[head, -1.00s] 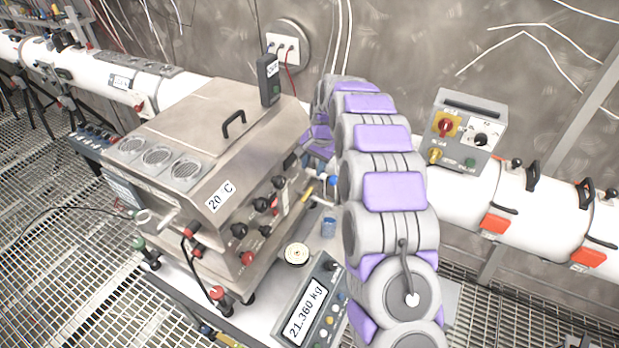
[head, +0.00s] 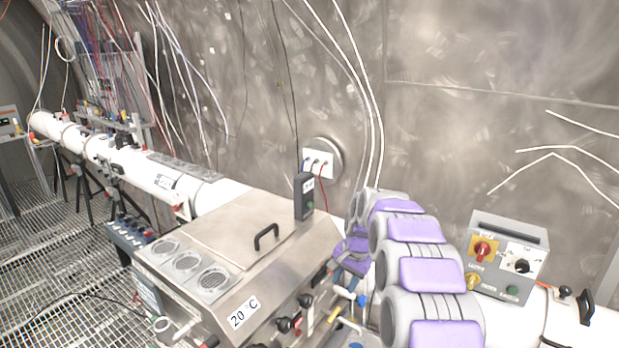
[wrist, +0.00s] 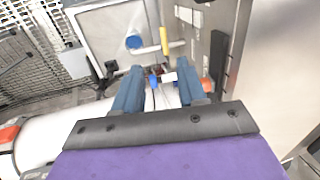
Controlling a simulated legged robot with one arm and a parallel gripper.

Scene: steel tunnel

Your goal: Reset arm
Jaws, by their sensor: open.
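My arm, grey with purple pads, reaches from the lower right of the head view toward the wall. My gripper (head: 350,258) is partly hidden behind the arm links, near the right side of a steel box. In the wrist view my gripper (wrist: 160,76) shows two blue-grey fingers spread apart. It is open, and I see nothing held between them. A small blue part and a white pipe show between and beyond the fingers; whether the fingers touch them I cannot tell.
The steel box labelled 20 C (head: 268,235) stands left of my arm. A grey control box (head: 508,258) sits on the white pipe to the right. A wall socket (head: 318,160) with cables is behind. Grated floor (head: 60,270) lies at left.

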